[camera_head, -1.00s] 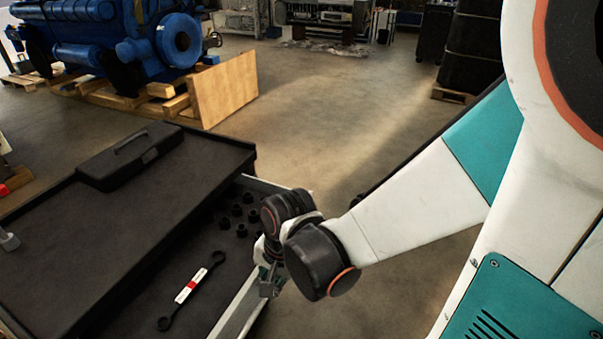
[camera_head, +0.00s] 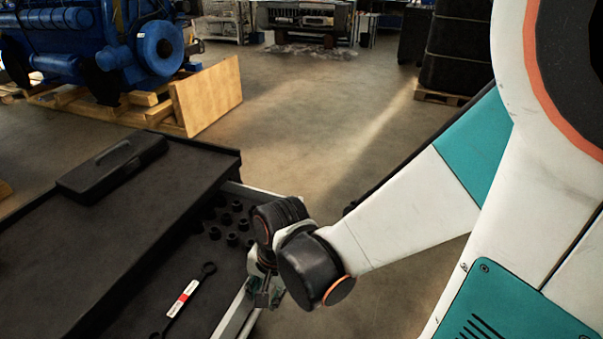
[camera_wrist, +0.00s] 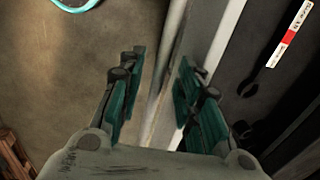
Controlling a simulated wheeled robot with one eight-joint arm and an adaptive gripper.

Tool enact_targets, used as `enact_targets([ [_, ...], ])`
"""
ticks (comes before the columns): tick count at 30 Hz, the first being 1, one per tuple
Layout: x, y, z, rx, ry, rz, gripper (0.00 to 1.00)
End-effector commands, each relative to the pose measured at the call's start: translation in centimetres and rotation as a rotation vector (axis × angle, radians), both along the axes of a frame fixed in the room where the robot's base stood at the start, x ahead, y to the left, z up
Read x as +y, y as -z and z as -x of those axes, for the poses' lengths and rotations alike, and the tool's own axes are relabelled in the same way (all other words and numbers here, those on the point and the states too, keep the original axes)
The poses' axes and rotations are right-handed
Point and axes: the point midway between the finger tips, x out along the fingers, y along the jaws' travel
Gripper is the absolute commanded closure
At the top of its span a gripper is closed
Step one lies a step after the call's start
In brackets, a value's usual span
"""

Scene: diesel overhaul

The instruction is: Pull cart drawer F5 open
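The pulled-out cart drawer (camera_head: 236,313) shows beside the black cart top (camera_head: 130,222), with its contents exposed; no F5 label is legible. My gripper (camera_head: 267,292) is at the drawer's outer front edge. In the wrist view, my gripper (camera_wrist: 158,92) has its two teal fingers apart. The pale drawer front (camera_wrist: 196,50) and a thin bar along it run between and past the fingers. The right finger is close against the drawer front, and the left finger is over the floor side. I cannot tell whether either finger touches it.
A double-ended wrench with a red-white label (camera_head: 184,298) and several black sockets (camera_head: 232,239) lie in the drawer. A black case (camera_head: 112,168) lies on the cart top. A blue engine (camera_head: 100,40) on a wooden pallet stands behind. The floor right of the cart is clear.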

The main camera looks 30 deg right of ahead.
Motion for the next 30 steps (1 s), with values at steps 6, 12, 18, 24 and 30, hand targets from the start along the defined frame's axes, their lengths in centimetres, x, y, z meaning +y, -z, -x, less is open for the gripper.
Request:
enact_targets([
  [6,-0.1,-0.9,0.4,0.000,0.000,0.000,0.68],
  [12,-0.3,-2.8,0.7,0.000,0.001,0.000,0.68],
  [18,-0.6,-5.1,1.0,0.000,0.001,0.000,0.68],
  [24,-0.9,-7.6,1.4,0.000,0.001,0.000,0.68],
  [30,-1.1,-10.0,1.8,0.000,0.001,0.000,0.68],
])
